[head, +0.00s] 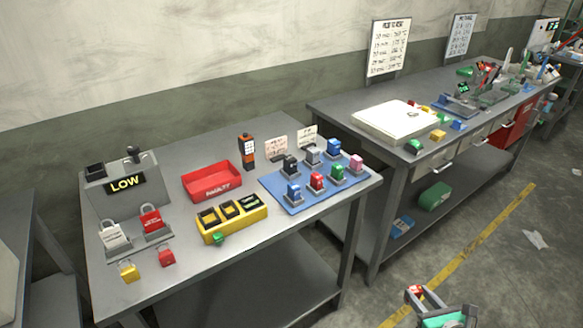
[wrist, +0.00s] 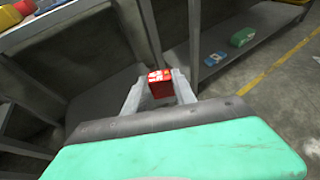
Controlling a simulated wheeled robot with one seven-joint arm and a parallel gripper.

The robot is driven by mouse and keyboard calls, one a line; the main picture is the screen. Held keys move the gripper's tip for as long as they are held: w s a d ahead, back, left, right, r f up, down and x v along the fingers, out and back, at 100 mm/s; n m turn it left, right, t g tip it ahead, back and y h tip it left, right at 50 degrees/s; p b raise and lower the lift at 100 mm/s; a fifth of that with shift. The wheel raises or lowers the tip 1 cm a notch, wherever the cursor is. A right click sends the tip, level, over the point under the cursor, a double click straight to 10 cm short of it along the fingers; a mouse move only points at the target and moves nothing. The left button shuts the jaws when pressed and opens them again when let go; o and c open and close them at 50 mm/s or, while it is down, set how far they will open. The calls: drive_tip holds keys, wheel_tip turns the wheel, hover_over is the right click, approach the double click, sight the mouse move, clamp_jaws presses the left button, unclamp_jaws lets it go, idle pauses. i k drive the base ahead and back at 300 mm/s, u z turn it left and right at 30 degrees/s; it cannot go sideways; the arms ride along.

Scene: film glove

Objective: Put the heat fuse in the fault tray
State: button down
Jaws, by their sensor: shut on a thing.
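My gripper (head: 415,296) is at the lower right of the head view, out over the floor in front of the benches. It is shut on a small red block with white markings (wrist: 160,84), which sits between the fingers in the wrist view. I cannot read the markings, so I cannot tell for sure that it is the heat fuse. The red open tray (head: 209,190) with white lettering, which looks like the fault tray, stands on the near bench at the left, well apart from my gripper. Its visible inside looks empty.
A blue mat (head: 275,184) with several coloured blocks on stands lies right of the red tray. A yellow rack (head: 238,228) stands in front of the tray, and a LOW display box (head: 124,184) left of it. A second bench (head: 340,111) is behind.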

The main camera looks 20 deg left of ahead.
sight(212, 181)
drive_tip(key=u, duration=1.8)
